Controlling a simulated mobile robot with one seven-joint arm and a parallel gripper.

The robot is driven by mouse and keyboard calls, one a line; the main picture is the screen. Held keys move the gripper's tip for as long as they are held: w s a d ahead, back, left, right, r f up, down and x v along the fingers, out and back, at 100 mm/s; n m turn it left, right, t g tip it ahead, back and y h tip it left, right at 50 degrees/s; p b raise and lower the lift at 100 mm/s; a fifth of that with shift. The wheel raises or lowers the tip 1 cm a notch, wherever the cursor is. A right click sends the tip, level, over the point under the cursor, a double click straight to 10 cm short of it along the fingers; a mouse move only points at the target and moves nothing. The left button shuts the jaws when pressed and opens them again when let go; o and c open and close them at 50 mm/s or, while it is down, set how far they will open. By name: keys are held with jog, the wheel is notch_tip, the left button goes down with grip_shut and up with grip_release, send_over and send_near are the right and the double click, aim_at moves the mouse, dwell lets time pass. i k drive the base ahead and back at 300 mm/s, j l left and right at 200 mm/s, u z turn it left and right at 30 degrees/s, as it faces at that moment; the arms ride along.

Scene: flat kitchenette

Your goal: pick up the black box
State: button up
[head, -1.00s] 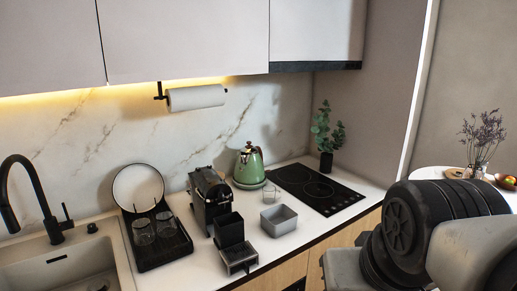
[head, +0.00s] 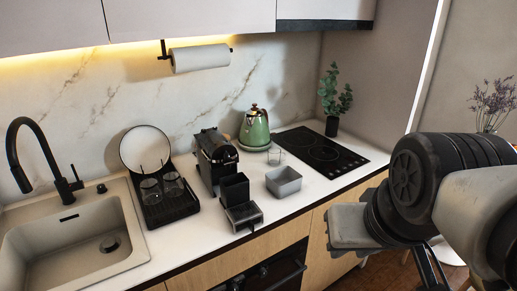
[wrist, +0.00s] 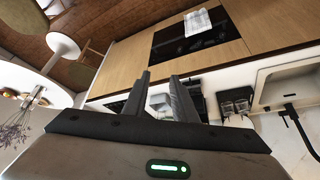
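The black box (head: 235,189) is a small, open-topped upright container on the counter. It stands in front of the black coffee machine (head: 214,160), behind a low black drip tray with a grey top (head: 243,215). My gripper (wrist: 160,77) shows in the wrist view with its two dark fingers apart and nothing held between them. It is away from the box, above and out from the counter. In the head view my arm fills the right side, and the fingers cannot be made out there. In the wrist view the fingers partly hide the counter items, and I cannot clearly make out the box.
A grey square bin (head: 284,182) stands right of the box, with a glass (head: 276,156) and green kettle (head: 255,130) behind. A black dish rack (head: 170,207) stands left, beside the sink (head: 75,240). The black hob (head: 320,150) is at the right. Bare counter lies at the front.

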aim_at(234, 188)
jog(key=i+l+u, duration=0.1)
jog(key=i+u, duration=0.3)
jog(key=i+l+u, duration=0.2)
jog(key=u, duration=0.15)
jog(key=i+l+u, duration=0.4)
jog(key=k+j, duration=0.1)
